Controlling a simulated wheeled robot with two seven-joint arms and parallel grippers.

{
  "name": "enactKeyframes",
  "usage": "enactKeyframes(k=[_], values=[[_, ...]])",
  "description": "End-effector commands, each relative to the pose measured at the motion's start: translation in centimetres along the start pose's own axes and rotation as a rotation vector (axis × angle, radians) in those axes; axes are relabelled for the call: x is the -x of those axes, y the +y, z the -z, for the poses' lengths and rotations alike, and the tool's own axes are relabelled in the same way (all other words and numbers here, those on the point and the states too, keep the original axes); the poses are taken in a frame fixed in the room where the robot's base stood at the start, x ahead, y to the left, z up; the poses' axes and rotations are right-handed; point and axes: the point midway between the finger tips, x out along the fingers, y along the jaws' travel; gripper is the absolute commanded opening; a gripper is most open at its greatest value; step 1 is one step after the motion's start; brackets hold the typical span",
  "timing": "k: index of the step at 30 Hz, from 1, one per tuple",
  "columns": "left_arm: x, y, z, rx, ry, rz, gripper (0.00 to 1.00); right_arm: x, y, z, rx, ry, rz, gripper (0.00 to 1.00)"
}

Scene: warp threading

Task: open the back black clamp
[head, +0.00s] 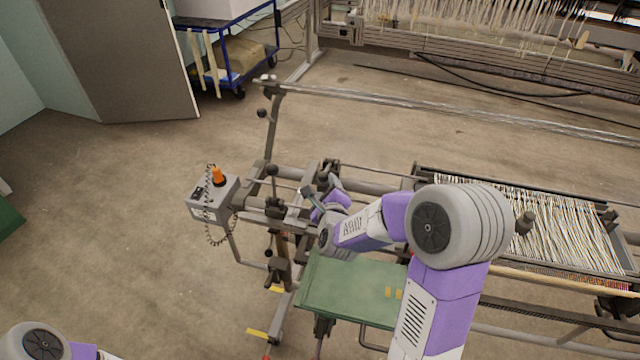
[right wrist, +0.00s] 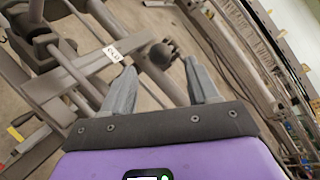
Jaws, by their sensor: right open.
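A dark clamp knob (right wrist: 162,53) shows in the right wrist view, just beyond and between my fingertips, apart from both. I cannot tell for sure which knob in the head view it is. In the head view, dark fittings (head: 329,167) sit on the frame just behind my right gripper (head: 309,193), and a ball-ended lever (head: 272,171) stands to its left. My right gripper is open and empty, also in the right wrist view (right wrist: 160,66). Its own arm hides part of the frame. Only a piece of my left arm shows at bottom left.
A grey control box (head: 212,200) with an orange knob is at the frame's left. A green board (head: 345,290) lies below my right arm. Warp threads (head: 560,225) stretch at right. A blue cart (head: 225,50) stands behind.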

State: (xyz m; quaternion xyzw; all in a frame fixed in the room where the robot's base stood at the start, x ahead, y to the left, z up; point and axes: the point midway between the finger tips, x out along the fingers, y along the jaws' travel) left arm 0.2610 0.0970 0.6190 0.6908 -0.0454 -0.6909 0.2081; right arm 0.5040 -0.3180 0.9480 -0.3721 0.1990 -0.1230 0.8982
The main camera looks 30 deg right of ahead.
Motion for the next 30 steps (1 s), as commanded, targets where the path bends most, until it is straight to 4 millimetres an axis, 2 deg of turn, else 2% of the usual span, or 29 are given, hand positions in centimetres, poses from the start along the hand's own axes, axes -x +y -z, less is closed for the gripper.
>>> enactKeyframes(k=[15,19,27,30], values=[[-0.6,-0.2,0.0,0.0,0.0,0.0,0.43,-6.6,0.0,0.1,-0.001,0.0,0.001,0.59],[-0.6,-0.2,0.0,0.0,0.0,0.0,0.43,-7.3,0.0,0.1,0.0,0.0,-0.001,0.59],[-0.6,-0.2,0.0,0.0,0.0,0.0,0.43,-7.4,0.0,0.0,-0.001,0.0,-0.001,0.59],[-0.6,-0.2,0.0,0.0,0.0,0.0,0.43,-7.4,0.0,0.0,-0.001,0.0,-0.001,0.46]])
